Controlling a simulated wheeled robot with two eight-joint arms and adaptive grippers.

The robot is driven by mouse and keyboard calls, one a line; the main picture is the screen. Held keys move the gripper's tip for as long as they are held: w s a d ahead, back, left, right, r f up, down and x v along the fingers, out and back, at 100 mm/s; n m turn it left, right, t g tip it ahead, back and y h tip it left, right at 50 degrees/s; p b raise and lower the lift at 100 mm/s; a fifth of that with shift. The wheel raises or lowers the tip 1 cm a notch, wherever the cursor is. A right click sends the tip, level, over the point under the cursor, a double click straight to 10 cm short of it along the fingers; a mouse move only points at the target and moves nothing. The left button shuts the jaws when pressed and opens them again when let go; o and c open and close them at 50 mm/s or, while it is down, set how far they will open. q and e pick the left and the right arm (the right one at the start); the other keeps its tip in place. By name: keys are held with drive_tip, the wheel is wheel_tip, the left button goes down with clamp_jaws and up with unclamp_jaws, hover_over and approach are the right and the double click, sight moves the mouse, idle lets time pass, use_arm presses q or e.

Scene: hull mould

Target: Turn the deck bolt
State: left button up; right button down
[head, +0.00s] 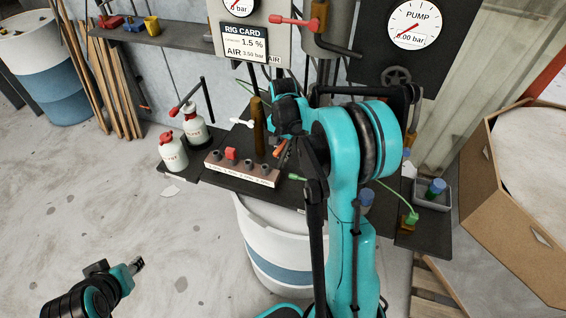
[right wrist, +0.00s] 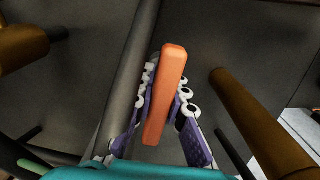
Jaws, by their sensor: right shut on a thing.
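My right gripper is closed around an orange bar (right wrist: 165,95) in the right wrist view, with its purple fingers (right wrist: 164,105) on both sides of it. In the head view a bit of the orange bar (head: 280,149) shows above the dark bench, beside a brown post; my right arm hides most of the area. Which part is the deck bolt I cannot tell for certain. My left gripper (head: 138,265) is low at the left over the bare floor, away from the bench, and too small to read.
A pale block with several knobs (head: 242,170) sits on the dark bench, with two white bottles (head: 173,152) (head: 195,128) at its left. Brown posts (right wrist: 258,120) stand close to my right fingers. A grey tray (head: 432,195) is at the right. The floor at left is clear.

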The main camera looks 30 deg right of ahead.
sight(283, 144)
drive_tip(key=shift+r+p, duration=1.5)
drive_tip(key=shift+r, duration=0.85)
